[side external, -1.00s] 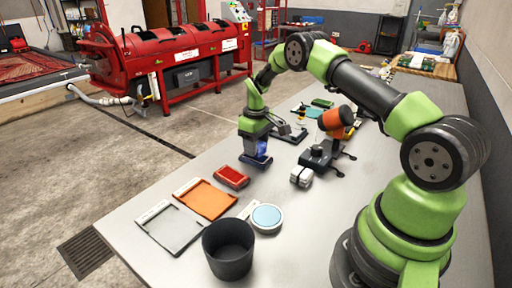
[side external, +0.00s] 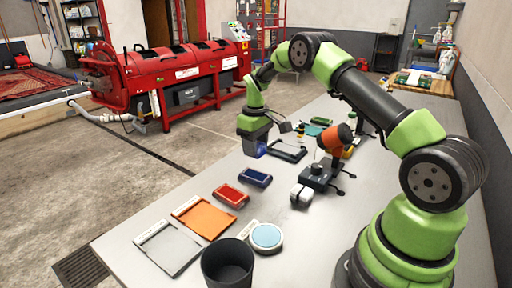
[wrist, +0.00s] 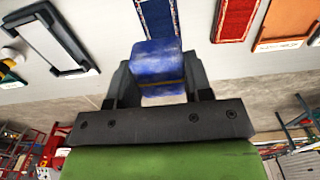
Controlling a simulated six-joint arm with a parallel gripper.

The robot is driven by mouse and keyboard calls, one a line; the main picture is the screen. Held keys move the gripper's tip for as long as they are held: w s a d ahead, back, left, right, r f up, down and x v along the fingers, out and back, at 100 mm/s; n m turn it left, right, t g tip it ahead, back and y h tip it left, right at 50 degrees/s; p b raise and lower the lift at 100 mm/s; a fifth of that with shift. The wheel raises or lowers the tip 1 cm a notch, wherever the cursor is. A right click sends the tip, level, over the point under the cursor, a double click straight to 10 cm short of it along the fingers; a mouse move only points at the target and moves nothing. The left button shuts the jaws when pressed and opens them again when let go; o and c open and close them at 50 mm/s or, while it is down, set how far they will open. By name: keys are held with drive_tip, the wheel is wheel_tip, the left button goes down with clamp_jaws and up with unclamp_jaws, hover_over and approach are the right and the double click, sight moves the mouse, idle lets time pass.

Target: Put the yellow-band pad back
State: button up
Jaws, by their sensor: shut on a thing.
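The yellow-band pad (wrist: 157,66) is a blue block with a thin yellow band, seen in the wrist view between the jaws of my gripper (wrist: 157,88). My gripper is shut on it. In the side view, my gripper (side external: 256,152) is above the table, just beyond the flat blue piece and left of the black open frame. A bit of the pad's blue (side external: 262,150) shows there; the rest is hidden. I cannot tell its exact height above the table.
A flat blue piece (side external: 255,178), a red piece (side external: 231,195), an orange tray (side external: 203,216) and a grey tray (side external: 168,247) lie along the table's left side. A black open frame (side external: 288,152), an orange-headed device (side external: 336,140), a dark bin (side external: 227,263) and a round light-blue dish (side external: 266,236) stand nearby.

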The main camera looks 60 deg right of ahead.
sight(286, 218)
drive_tip(key=s+a+r+n, duration=0.1)
drive_tip(key=s+a+n, duration=0.1)
drive_tip(key=s+a, duration=0.35)
drive_tip(key=s+a+r+n, duration=0.1)
drive_tip(key=s+a+n, duration=0.15)
drive_tip(key=s, duration=0.65)
drive_tip(key=f, duration=1)
drive_tip(key=shift+s+a+f, duration=0.1)
drive_tip(key=shift+s+f, duration=0.1)
drive_tip(key=o, duration=0.9)
drive_tip(key=shift+f, duration=0.15)
drive_tip(key=shift+c, duration=0.2)
